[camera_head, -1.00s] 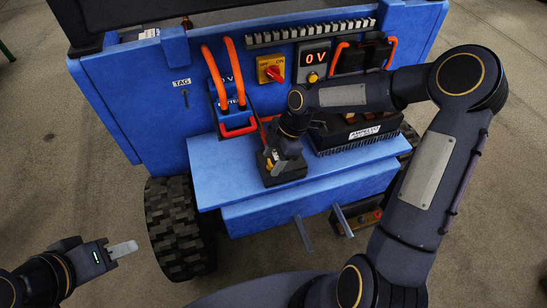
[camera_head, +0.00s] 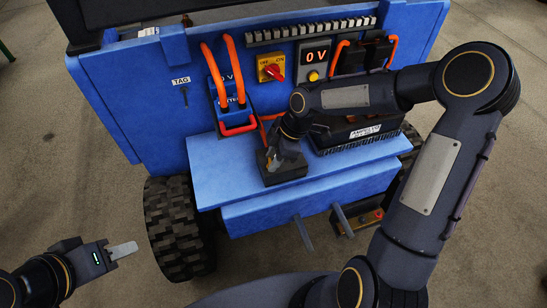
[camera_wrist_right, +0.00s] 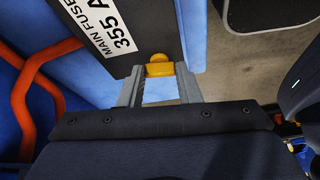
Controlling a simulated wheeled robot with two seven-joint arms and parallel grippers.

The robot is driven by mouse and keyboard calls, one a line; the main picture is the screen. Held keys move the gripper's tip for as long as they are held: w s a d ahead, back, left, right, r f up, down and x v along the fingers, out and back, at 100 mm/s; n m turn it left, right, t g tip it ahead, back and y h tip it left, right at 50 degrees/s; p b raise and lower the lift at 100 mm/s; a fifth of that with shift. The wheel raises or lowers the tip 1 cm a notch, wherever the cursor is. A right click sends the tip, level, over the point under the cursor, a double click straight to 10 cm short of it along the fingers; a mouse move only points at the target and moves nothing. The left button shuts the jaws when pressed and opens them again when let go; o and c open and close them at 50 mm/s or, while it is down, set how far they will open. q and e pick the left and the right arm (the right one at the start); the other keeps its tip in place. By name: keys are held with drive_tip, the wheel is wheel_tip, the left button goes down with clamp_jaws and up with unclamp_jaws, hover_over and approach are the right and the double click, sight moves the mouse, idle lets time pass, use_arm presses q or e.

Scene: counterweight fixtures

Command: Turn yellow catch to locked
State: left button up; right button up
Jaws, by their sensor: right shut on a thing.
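The yellow catch (camera_wrist_right: 159,66) is at the edge of a dark box labelled "MAIN FUSE 355 A" (camera_wrist_right: 115,30) in the right wrist view. My right gripper (camera_wrist_right: 159,74) has a finger on each side of the catch and is shut on it. In the head view my right gripper (camera_head: 273,161) is over the small dark fuse box (camera_head: 290,174) on the blue shelf, and it hides the catch there. My left gripper (camera_head: 124,250) hangs over the floor at the lower left, away from the cart. Its finger opening cannot be told.
A dark finned unit (camera_head: 358,138) stands right of the fuse box. The blue shelf's left part (camera_head: 222,165) is clear.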

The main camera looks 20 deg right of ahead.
drive_tip(key=m+t+b, duration=0.1)
drive_tip(key=m, duration=0.1)
drive_tip(key=m+b, duration=0.1)
drive_tip(key=m, duration=0.1)
drive_tip(key=shift+s+a+f+t+h+b, duration=0.1)
drive_tip(key=shift+s+f+t+h+b, duration=0.1)
drive_tip(key=shift+t+h+b, duration=0.15)
drive_tip(key=m+t+h+b, duration=0.1)
drive_tip(key=m+b, duration=0.2)
drive_tip(key=m, duration=0.1)
drive_tip(key=shift+s+a, duration=0.1)
drive_tip(key=m+b, duration=0.2)
drive_tip(key=m+t+h+b, duration=0.1)
drive_tip(key=m+b, duration=0.1)
drive_tip(key=shift+s+a+h, duration=0.1)
drive_tip(key=shift+a+h, duration=0.05)
drive_tip(key=shift+h, duration=0.1)
drive_tip(key=shift+a+r+m+h+b, duration=0.15)
drive_tip(key=shift+m+h+b, duration=0.45)
drive_tip(key=shift+m+b, duration=1.05)
drive_tip(key=shift+m+p, duration=0.35)
drive_tip(key=shift+m, duration=0.1)
drive_tip(key=o, duration=1)
drive_tip(key=shift+r, duration=0.15)
